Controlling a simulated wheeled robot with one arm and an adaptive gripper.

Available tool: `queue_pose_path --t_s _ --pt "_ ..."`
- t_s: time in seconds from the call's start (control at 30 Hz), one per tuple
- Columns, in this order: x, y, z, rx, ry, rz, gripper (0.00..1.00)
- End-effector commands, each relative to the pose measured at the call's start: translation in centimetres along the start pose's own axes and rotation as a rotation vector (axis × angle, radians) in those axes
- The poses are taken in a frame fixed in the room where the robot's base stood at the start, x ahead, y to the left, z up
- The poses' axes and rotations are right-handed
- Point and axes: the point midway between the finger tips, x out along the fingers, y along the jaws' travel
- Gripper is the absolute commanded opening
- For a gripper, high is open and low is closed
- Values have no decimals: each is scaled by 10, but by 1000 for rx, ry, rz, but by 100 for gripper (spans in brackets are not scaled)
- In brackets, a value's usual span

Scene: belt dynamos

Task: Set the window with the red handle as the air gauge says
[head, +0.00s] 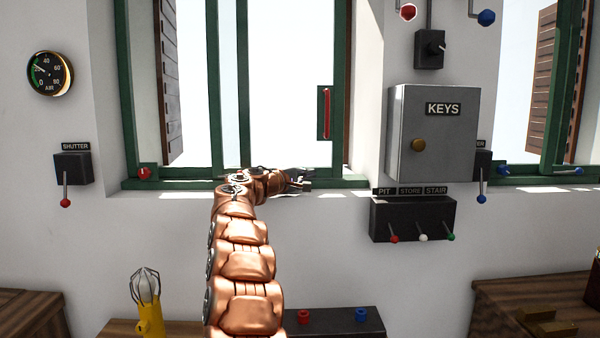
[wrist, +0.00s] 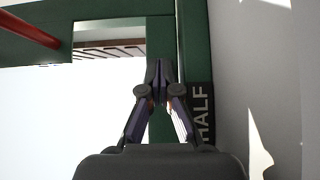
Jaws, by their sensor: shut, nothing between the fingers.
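The green-framed window (head: 230,80) in the middle of the head view has a long red handle (head: 326,113) upright on a green plate at its right side. Part of the red handle also shows at the upper left of the wrist view (wrist: 30,28). The round air gauge (head: 50,73) hangs on the left wall; its needle points up and left, near the 20 mark. My gripper (head: 305,184) is shut and empty by the sill, below and left of the handle. In the wrist view its fingertips (wrist: 158,72) lie over the green frame, beside a black HALF label (wrist: 201,112). I cannot tell whether they touch.
A SHUTTER lever (head: 65,185) with a red knob is at left. A grey KEYS box (head: 430,133) and a PIT, STORE, STAIR switch box (head: 413,220) are right of the window. A second window (head: 552,100) has blue knobs.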

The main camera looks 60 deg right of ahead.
Motion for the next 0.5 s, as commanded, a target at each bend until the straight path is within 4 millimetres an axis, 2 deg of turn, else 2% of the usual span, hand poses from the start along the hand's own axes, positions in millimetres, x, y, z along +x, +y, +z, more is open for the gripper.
queue_pose_path --t_s 0.17,0.5 --pt "15 2 -1 -1 0 2 0" --pt "38 1 22 0 1 -1 0"
